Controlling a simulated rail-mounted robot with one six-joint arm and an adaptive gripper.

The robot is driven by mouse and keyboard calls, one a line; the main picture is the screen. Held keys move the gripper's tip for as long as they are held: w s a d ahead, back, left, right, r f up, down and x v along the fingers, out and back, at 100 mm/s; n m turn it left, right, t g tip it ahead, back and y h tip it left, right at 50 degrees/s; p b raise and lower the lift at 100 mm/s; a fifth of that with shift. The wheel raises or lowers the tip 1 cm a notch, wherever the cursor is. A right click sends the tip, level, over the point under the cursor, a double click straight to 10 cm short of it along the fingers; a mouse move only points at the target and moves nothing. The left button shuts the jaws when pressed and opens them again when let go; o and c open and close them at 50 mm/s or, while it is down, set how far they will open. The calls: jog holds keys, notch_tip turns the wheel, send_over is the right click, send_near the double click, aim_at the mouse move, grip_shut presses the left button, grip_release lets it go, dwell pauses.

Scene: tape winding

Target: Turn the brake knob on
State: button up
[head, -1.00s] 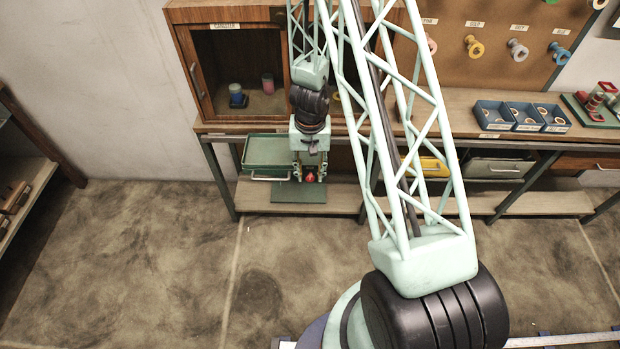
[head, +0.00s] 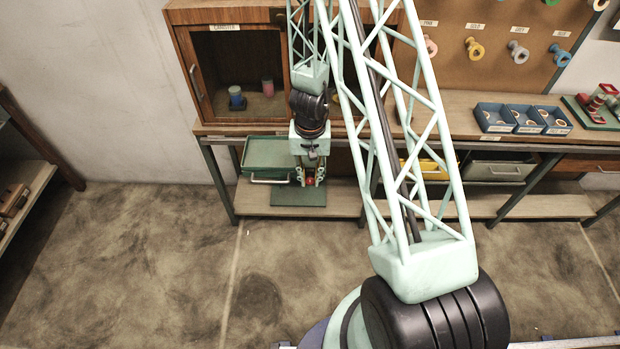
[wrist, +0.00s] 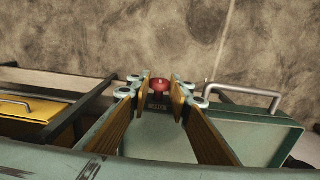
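The red brake knob (wrist: 159,85) shows between my fingertips in the wrist view. In the head view it is a small red spot (head: 310,182), partly covered by my gripper, above a green base plate (head: 299,197) on the lower shelf. My gripper (wrist: 160,93) is open, with one tan-padded finger on each side of the knob. A narrow gap seems to show on each side, though contact is hard to judge. In the head view my gripper (head: 310,177) points down at the knob. A small dark label below the knob is too small to read.
A green drawer bin (wrist: 240,135) with a metal handle stands close beside my gripper, left of it in the head view (head: 268,153). A yellow bin (wrist: 35,112) is on the other side. The workbench top (head: 455,110) overhangs the shelf. The floor in front is clear.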

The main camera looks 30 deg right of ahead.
jog(key=b, duration=0.3)
jog(key=shift+w+d+f, duration=0.1)
jog(key=shift+w+f, duration=0.05)
dwell(0.4)
jog(key=b, duration=0.5)
jog(key=shift+w+d+t+y, duration=0.1)
jog(key=shift+w+t+y, duration=0.05)
jog(key=shift+t+y, duration=0.2)
jog(key=b, duration=0.3)
jog(key=shift+s+y, duration=0.2)
jog(key=shift+y, duration=0.15)
jog(key=shift+o, duration=0.2)
jog(key=shift+s+b, duration=0.4)
jog(key=shift+b, duration=0.75)
